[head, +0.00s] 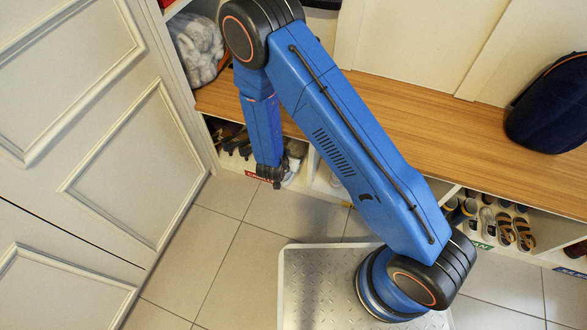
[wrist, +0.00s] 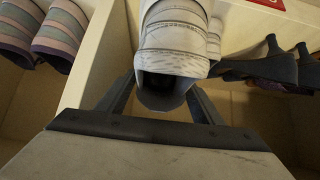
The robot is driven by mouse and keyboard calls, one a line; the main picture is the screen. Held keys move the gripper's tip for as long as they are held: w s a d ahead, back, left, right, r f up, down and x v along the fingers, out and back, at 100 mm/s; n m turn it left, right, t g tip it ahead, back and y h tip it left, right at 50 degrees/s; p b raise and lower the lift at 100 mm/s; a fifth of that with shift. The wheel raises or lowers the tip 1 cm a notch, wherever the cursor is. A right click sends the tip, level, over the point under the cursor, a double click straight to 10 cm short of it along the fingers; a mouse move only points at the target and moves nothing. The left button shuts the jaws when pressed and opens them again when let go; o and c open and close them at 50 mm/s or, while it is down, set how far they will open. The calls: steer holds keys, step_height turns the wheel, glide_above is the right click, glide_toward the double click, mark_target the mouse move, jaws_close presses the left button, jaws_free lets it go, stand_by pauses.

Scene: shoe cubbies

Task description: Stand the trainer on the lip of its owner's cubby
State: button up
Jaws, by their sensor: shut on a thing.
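The white trainer (wrist: 175,40) fills the top middle of the wrist view, its dark opening toward me. My gripper (wrist: 162,92) has a finger on each side of it and is shut on it. In the head view my gripper (head: 271,180) is low at the front of the left cubby, by a red name label (head: 256,176). The pale trainer (head: 293,164) shows just right of it, partly hidden by my arm. The red label also shows at the top right of the wrist view (wrist: 268,3). I cannot tell whether the trainer touches the lip.
Dark heeled shoes (wrist: 262,68) lie right of the trainer. Striped slippers (wrist: 62,35) are left, beyond a pale divider (wrist: 98,60). A cubby with sandals (head: 515,230) has a green label (head: 480,244). A wooden bench top (head: 400,110) lies above the cubbies. White panelled doors (head: 90,130) stand left.

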mark_target(284, 174)
steer(key=shift+w+f, duration=0.15)
steer(key=shift+f, duration=4.8)
steer(key=o, duration=1.4)
steer(key=shift+f, duration=0.1)
steer(key=shift+c, duration=0.2)
steer(key=v, duration=1.1)
steer(key=shift+r, duration=0.3)
steer(key=shift+s+r, duration=0.2)
steer(key=shift+s, duration=0.2)
